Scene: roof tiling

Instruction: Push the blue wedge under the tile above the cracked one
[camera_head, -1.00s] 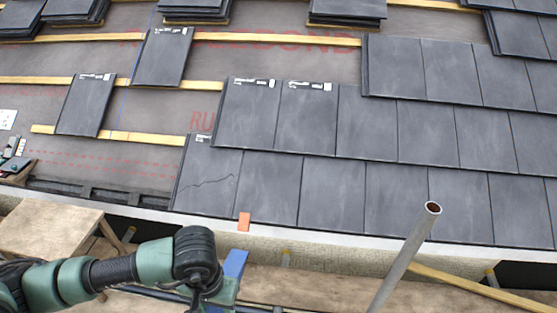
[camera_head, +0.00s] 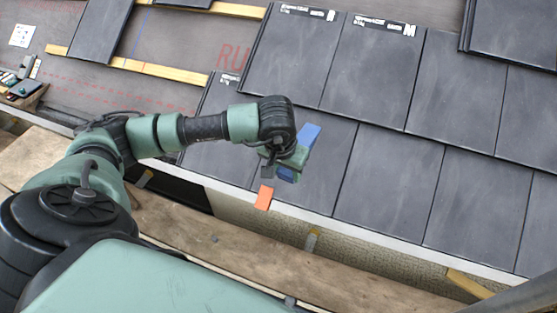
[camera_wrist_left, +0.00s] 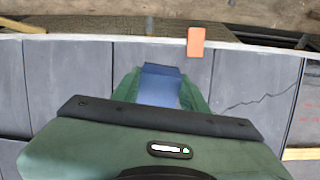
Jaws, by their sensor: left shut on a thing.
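My left gripper (camera_head: 290,160) is shut on the blue wedge (camera_head: 309,133) and holds it over the lower tile row, just right of the cracked tile (camera_head: 213,165). There the wedge (camera_wrist_left: 160,85) sits between the green fingers (camera_wrist_left: 160,92). The tile above the cracked one (camera_head: 290,60) lies up-slope of the gripper, with a white label at its top edge. I cannot tell whether the wedge touches a tile. My right gripper is not in view.
An orange piece (camera_head: 264,197) stands at the eave just below the gripper. A wooden scaffold deck (camera_head: 190,232) runs along the eave. A metal pole (camera_head: 510,303) rises at the lower right. Bare underlay with battens (camera_head: 175,140) lies up-slope at the left.

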